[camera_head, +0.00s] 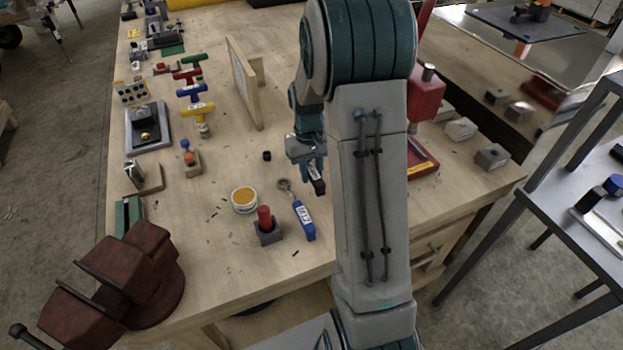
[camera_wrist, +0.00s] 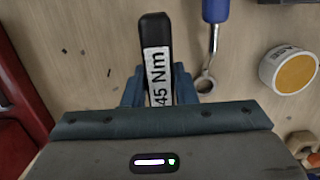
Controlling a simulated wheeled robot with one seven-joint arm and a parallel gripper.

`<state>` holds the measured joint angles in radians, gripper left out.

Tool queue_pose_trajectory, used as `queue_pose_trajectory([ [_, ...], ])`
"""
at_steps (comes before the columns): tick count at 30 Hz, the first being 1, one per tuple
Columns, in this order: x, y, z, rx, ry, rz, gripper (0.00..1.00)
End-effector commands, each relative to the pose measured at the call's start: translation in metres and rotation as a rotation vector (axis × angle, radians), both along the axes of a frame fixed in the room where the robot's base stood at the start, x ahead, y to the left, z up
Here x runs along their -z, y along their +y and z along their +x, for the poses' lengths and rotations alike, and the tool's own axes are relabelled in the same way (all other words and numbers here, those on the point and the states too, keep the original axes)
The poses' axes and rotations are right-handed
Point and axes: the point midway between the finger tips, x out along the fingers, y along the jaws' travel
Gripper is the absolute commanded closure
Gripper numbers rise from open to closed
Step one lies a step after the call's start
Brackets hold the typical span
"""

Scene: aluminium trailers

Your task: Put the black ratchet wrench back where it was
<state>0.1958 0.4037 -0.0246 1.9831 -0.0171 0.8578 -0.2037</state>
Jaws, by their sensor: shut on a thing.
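The black ratchet wrench (camera_wrist: 156,40) is between the two fingers of my gripper (camera_wrist: 158,88) in the wrist view. Its black handle end points away from the gripper and carries a white label reading "45 Nm"; the rest of it is hidden by the gripper. In the head view my gripper (camera_head: 310,170) is over the workbench, with the dark end of the black wrench (camera_head: 319,187) showing below it. I cannot tell whether the wrench touches the bench. A blue-handled wrench (camera_head: 304,220) lies apart, just nearer the front; it also shows in the wrist view (camera_wrist: 214,12).
A round tin with an orange top (camera_head: 244,199) and a grey block with a red peg (camera_head: 266,226) stand to the left. A red vise (camera_head: 135,275) is at the front left. A red tray (camera_head: 421,160) lies right, partly behind my arm.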

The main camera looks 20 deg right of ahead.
Motion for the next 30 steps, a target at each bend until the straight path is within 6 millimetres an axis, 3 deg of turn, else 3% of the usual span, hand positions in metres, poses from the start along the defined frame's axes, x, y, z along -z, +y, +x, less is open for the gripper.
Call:
queue_pose_trajectory([
  [7, 0.032, 0.0, -0.001, 0.0, 0.004, 0.001, 1.0],
  [20, 0.04, 0.0, 0.0, 0.0, 0.0, 0.0, 1.0],
  [21, 0.041, 0.001, -0.001, 0.0, 0.001, 0.0, 0.72],
  [23, 0.04, 0.001, -0.001, 0.0, 0.001, 0.0, 0.55],
  [30, 0.04, 0.001, -0.001, 0.0, 0.001, 0.0, 0.53],
])
